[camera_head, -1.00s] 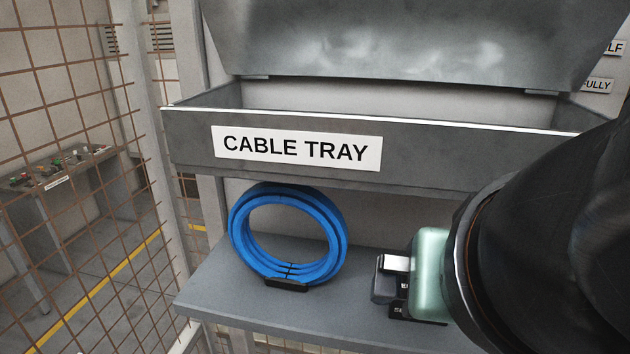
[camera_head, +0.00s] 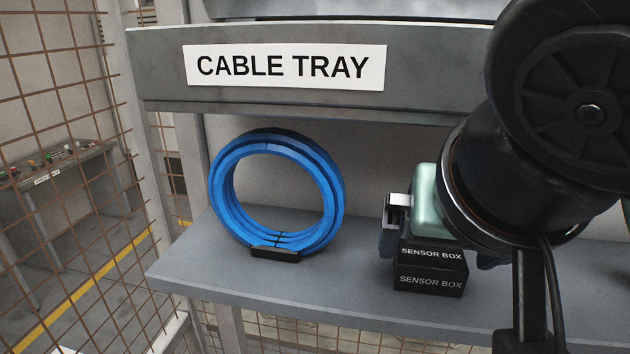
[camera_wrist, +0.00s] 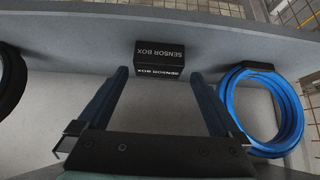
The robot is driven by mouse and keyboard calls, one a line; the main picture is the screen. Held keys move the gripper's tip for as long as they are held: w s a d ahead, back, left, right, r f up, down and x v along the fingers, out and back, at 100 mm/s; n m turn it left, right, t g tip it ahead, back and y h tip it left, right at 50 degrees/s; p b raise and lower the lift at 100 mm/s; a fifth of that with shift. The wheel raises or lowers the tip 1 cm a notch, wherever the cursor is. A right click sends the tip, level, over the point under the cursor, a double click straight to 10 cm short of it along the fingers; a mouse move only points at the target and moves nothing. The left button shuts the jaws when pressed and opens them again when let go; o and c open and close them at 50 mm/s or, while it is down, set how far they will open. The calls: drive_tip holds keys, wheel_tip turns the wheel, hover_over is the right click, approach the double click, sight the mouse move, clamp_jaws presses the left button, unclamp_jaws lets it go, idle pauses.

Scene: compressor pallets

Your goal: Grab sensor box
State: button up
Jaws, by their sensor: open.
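The black sensor box (camera_head: 430,282) sits on the grey shelf under the cable tray, with white "SENSOR BOX" lettering on two faces. It also shows in the wrist view (camera_wrist: 160,53), centred just beyond the fingertips. My gripper (camera_wrist: 159,74) is open and empty, its two dark blue fingers pointing at the box, one toward each side. In the head view, my arm and the pale green gripper body hang above and behind the box, and bits of the fingers show on both sides of it. Whether the fingertips touch the box cannot be told.
A blue cable coil (camera_head: 328,205) stands upright in a small black holder on the shelf (camera_head: 185,270), left of the box. The grey cable tray (camera_head: 430,75) overhangs the shelf. A wire mesh fence (camera_head: 55,95) is at the left. Clear shelf lies between coil and box.

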sight(431, 254)
drive_tip(key=b+x, duration=0.1)
drive_tip(key=x, duration=0.1)
drive_tip(key=b+x, duration=0.1)
drive_tip(key=x, duration=0.2)
drive_tip(key=shift+w+d+r+b, duration=0.15)
drive_tip(key=shift+w+d+b, duration=0.1)
drive_tip(key=shift+b, duration=0.1)
drive_tip(key=shift+a, duration=0.1)
drive_tip(key=shift+c, duration=0.2)
drive_tip(key=c, duration=1.1)
drive_tip(key=shift+o, duration=0.2)
drive_tip(key=shift+r, duration=0.1)
